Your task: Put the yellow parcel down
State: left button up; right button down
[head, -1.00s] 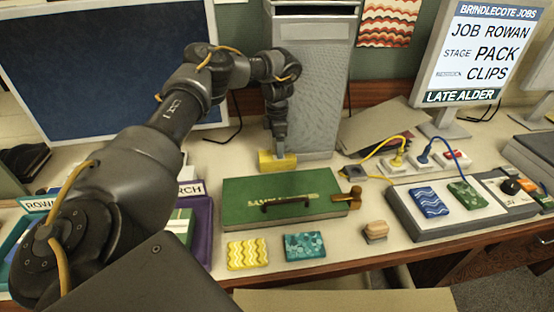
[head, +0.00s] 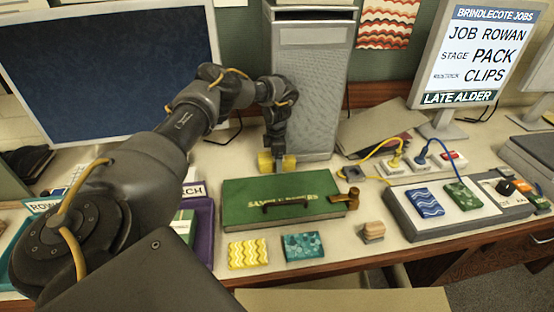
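The yellow parcel (head: 290,162) is a small plain yellow block behind the green case, close to the front of the grey tower. My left gripper (head: 278,165) reaches over from the left and points down. It covers the middle of the parcel, and yellow shows on both sides. It looks shut on the parcel, though the fingertips are partly hidden. I cannot tell whether the parcel's underside touches the bench. My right gripper is not in view.
The green case (head: 235,203) lies in front. A yellow patterned packet (head: 247,253) and a teal packet (head: 303,246) lie at the front edge. The grey tower (head: 315,100) stands behind. A purple tray (head: 204,240) is at left, a grey board (head: 412,228) at right.

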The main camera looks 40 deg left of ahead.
pick_arm(q)
jog(key=c, duration=1.3)
jog(key=shift+o, duration=0.2)
jog(key=shift+r+b, duration=0.35)
jog(key=shift+r, duration=0.15)
jog(key=s+d+r+b, duration=0.1)
jog(key=s+d+r, duration=0.2)
jog(key=s+r, duration=0.3)
jog(key=s+d+r, duration=0.3)
jog(key=s+r, duration=0.3)
jog(key=shift+s+d+b, duration=0.2)
jog(key=shift+d+b, duration=0.05)
jog(key=shift+b, duration=0.15)
